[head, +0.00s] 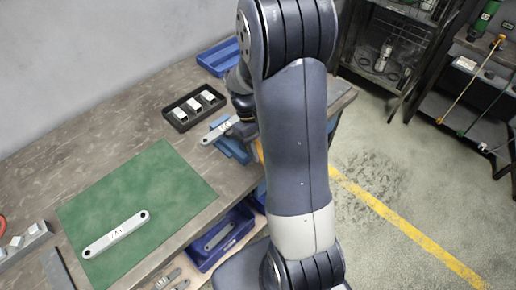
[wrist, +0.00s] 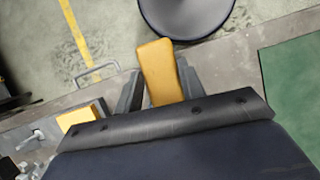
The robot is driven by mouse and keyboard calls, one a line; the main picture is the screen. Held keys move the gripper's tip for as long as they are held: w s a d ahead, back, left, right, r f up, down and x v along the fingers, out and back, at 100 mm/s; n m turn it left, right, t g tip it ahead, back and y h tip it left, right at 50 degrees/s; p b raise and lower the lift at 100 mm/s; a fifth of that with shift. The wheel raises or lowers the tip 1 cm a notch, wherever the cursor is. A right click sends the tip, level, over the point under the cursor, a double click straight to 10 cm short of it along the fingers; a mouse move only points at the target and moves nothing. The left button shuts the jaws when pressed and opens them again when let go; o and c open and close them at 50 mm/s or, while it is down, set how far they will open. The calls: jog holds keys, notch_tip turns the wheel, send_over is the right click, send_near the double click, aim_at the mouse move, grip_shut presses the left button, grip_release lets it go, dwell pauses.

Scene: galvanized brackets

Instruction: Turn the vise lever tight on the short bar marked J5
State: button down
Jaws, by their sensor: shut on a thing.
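The blue vise (head: 232,148) stands at the right part of the bench, partly hidden behind my arm. A short grey bar (head: 217,132) lies at the vise, its left end sticking out; its marking is too small to read. My gripper (wrist: 160,82) is shut on a yellow lever grip (wrist: 160,68), with one dark finger on each side of it. In the head view only a sliver of yellow (head: 259,150) shows beside my arm, and my fingers are hidden there. How the lever joins the vise cannot be seen.
A longer grey bar (head: 115,234) lies on a green mat (head: 165,180). A black tray (head: 178,122) holds several pale blocks behind the vise. Blue bins (head: 207,262) sit under the bench edge. Another yellow block (wrist: 80,117) shows in the wrist view.

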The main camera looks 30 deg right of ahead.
jog(key=shift+w+d+n, duration=0.1)
jog(key=shift+d+n, duration=0.15)
jog(key=shift+n, duration=0.15)
dwell(0.3)
jog(key=c, duration=0.9)
grip_release()
jog(key=v, duration=1)
jog(key=shift+w+a+r+b, duration=0.1)
jog(key=shift+a+r+b, duration=0.05)
jog(key=shift+r+b, duration=0.25)
jog(key=p+x, duration=0.1)
jog(key=x, duration=1)
jog(key=shift+w+r, duration=0.15)
